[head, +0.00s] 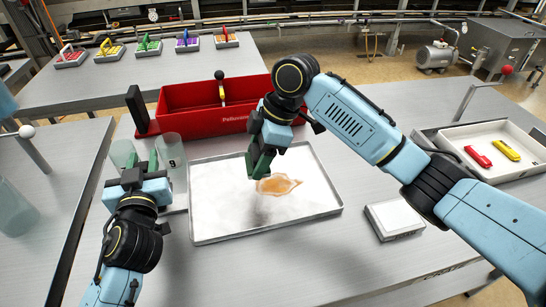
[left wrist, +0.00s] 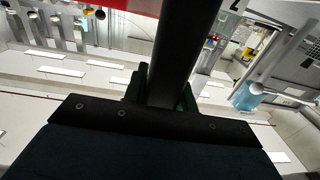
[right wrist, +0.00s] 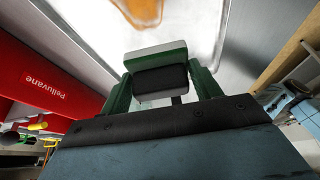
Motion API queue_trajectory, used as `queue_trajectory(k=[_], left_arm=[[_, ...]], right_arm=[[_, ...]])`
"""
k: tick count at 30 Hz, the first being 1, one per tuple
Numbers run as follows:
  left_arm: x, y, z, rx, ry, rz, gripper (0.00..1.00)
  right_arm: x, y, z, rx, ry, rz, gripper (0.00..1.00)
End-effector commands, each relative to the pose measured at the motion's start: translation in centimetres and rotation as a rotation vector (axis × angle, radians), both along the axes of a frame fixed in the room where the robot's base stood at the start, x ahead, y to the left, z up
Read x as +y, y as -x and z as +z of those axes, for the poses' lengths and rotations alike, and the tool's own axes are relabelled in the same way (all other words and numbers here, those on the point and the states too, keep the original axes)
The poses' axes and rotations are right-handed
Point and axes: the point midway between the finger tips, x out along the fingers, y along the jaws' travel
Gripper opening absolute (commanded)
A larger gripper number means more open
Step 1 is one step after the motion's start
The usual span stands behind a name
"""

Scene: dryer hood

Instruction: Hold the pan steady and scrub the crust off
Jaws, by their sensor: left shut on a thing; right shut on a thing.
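The pan (head: 215,218) is a shallow, pale rectangular tray on the grey table, with an orange-brown crust patch (head: 280,185) near its middle. The crust also shows at the top of the right wrist view (right wrist: 140,10). My right gripper (head: 262,162) is over the pan, beside the crust. My left gripper (head: 143,162) is at the pan's left side, shut on a dark bar (left wrist: 185,45). Its join to the pan is hidden.
A red bin (head: 190,115) stands behind the pan. Clear beakers (head: 171,152) stand close to my left gripper. A small white box (head: 394,219) lies right of the pan. A tray with red and yellow items (head: 492,151) is at far right. The front table is clear.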

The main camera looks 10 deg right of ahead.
Motion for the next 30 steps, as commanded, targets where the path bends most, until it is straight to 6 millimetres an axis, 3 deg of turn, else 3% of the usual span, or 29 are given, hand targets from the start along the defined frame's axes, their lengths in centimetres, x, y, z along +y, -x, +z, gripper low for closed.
queue_trajectory(k=[1,11,30], left_arm=[[-0.1,0.1,-0.9,0.020,0.001,0.000,0.00],[-0.1,0.1,-0.9,0.020,0.001,0.000,0.00],[-0.1,0.1,-0.9,0.020,0.001,-0.001,0.00]], right_arm=[[0.2,-0.1,0.0,0.001,0.000,0.019,0.45],[0.3,-0.1,-1.6,0.001,0.001,0.037,0.45],[0.3,0.0,-8.0,0.005,0.002,0.036,0.45]])
